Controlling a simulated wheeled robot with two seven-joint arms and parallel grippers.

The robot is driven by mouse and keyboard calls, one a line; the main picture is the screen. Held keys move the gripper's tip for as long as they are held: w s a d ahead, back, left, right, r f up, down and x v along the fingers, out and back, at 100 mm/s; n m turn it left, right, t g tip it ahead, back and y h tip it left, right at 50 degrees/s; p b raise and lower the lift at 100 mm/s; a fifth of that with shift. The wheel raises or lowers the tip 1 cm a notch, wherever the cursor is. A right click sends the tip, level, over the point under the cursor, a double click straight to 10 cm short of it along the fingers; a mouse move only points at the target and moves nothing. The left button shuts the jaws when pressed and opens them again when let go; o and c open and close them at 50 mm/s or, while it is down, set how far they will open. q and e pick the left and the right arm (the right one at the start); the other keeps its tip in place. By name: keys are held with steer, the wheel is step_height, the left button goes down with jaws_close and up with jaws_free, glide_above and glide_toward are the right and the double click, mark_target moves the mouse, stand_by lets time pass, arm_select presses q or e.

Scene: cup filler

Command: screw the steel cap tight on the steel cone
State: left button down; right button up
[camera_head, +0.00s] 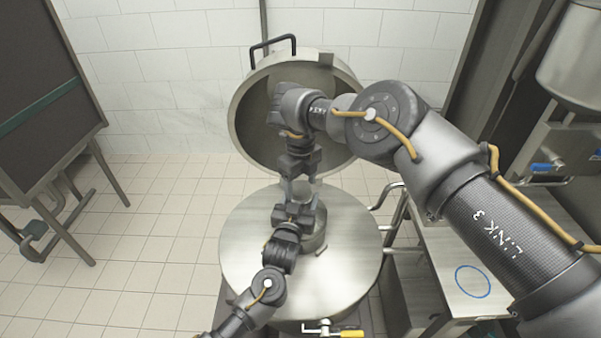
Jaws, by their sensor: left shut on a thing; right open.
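A round steel part (317,240), which seems to be the steel cone, rises from the top of a large steel vessel (345,270). My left gripper (298,198) reaches up from below in the picture and covers part of it. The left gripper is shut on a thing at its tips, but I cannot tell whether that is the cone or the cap. My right gripper (300,184) points down just above the left one, its fingers open. A small grey steel shape shows between its fingers; I cannot tell whether it is the cap.
A large round lid (245,125) stands raised behind the vessel. A steel side table (455,270) with a blue ring mark is at right. A yellow-handled valve (350,333) is at the vessel's front. A dark board on legs (40,100) stands left; the tiled floor between is clear.

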steer(key=shift+f, duration=0.5)
